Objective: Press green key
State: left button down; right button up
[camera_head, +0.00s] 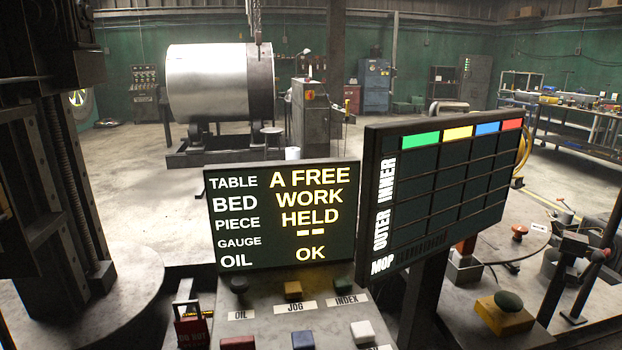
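A dark green key (343,284) stands on the sloping console above the label INDEX. A yellow key (292,289) is to its left above the label JOG, and a dark key (238,285) is above the label OIL. In the row below are a red key (238,343), a blue key (304,340) and a white key (362,331). The screen (283,215) behind the keys reads TABLE A FREE, BED WORK, PIECE HELD, GAUGE with dashes, and OIL OK. Neither of my grippers is in view.
A tilted board (440,190) with green, yellow, blue and red header cells stands right of the screen. A red tag (191,331) is at the console's left. A yellow box with a dark knob (509,300) is at right. A large metal drum (220,83) stands behind.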

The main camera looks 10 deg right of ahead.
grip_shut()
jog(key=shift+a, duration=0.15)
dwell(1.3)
